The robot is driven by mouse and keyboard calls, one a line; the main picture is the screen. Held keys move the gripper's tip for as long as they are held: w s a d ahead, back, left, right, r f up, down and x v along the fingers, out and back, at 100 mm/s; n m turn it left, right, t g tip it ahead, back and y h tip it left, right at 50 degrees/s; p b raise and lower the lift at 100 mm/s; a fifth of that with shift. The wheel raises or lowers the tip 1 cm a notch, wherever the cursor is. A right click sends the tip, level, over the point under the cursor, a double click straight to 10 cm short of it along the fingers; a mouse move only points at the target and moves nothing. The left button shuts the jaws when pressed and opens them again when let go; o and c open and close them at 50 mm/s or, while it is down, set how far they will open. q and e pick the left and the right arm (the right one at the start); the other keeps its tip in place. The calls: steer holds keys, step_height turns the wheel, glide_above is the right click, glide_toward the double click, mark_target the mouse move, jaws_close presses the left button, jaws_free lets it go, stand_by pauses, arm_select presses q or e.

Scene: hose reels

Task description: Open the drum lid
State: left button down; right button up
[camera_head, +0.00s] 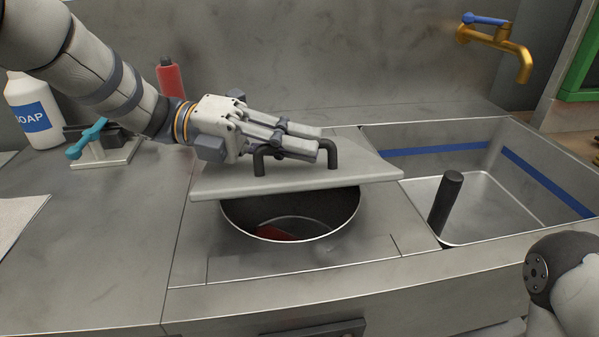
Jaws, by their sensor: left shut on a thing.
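The drum lid (300,182) is a flat grey plate with a dark bar handle (332,150) on top. It is raised and slightly tilted over the round drum opening (290,212) in the counter, and the front of the opening shows below it. Something red (270,232) lies inside the drum. My left gripper (300,148) is shut on the lid's handle, coming in from the left. The lid hides the back of the opening. At the lower right part of my right arm shows, but its gripper is out of view.
A sink basin (490,205) with a blue stripe and a dark upright post (445,203) is to the right, below a brass tap (515,50). A soap bottle (33,112), a red bottle (170,78) and a teal-handled clamp (103,150) stand at the left.

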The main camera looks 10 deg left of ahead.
arm_select(q)
steer(key=w+r, duration=0.1)
steer(key=r, duration=0.1)
steer(key=w+a+r, duration=0.1)
steer(key=r, duration=0.1)
steer(key=shift+w, duration=0.35)
steer(key=shift+w+a+r+n, duration=0.15)
steer(key=shift+w+r+n, duration=0.15)
steer(key=shift+w+r, duration=0.4)
arm_select(e)
steer(key=shift+c, duration=0.2)
